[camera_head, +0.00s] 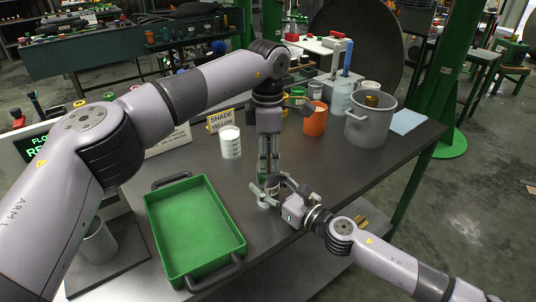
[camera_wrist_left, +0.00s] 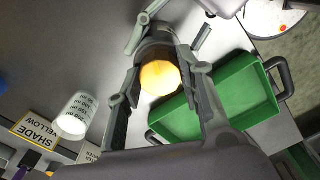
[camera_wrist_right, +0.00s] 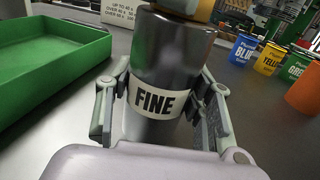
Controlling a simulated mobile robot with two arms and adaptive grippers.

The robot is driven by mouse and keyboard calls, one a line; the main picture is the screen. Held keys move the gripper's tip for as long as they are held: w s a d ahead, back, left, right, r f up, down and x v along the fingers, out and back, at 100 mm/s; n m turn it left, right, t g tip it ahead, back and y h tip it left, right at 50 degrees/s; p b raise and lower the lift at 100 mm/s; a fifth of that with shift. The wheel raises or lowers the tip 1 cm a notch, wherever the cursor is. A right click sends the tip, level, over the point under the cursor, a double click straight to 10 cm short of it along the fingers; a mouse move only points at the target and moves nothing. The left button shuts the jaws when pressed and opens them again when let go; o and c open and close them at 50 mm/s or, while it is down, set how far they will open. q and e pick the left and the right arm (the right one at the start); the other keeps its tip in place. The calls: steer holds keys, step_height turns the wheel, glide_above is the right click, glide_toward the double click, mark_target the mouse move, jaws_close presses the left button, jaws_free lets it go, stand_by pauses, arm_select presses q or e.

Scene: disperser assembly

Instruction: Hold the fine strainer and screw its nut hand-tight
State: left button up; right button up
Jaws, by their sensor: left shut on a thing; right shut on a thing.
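The fine strainer (camera_wrist_right: 170,55) is a grey metal cylinder with a white FINE label, standing upright on the table in the right wrist view. Its brass-coloured nut (camera_wrist_right: 190,8) sits at its top, partly cut off by the frame edge. The nut also shows in the left wrist view (camera_wrist_left: 160,78) as a bright yellow shape. My right gripper (camera_wrist_right: 163,98) is shut on the strainer body from the side. My left gripper (camera_head: 267,181) points straight down from above, its fingers shut on the nut. In the head view the grippers mostly hide the strainer.
A green tray (camera_head: 240,243) lies left of the grippers. A white measuring cup (camera_head: 230,145) and SHADE YELLOW sign (camera_head: 220,120) stand behind it. An orange cup (camera_head: 315,120) and a grey pot (camera_head: 370,128) stand back right. Table between pot and right arm is clear.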

arm_select(q)
steer(key=o, duration=1.2)
steer(key=shift+c, duration=0.2)
step_height(320, 180, up, 12)
arm_select(e)
steer(key=o, duration=1.7)
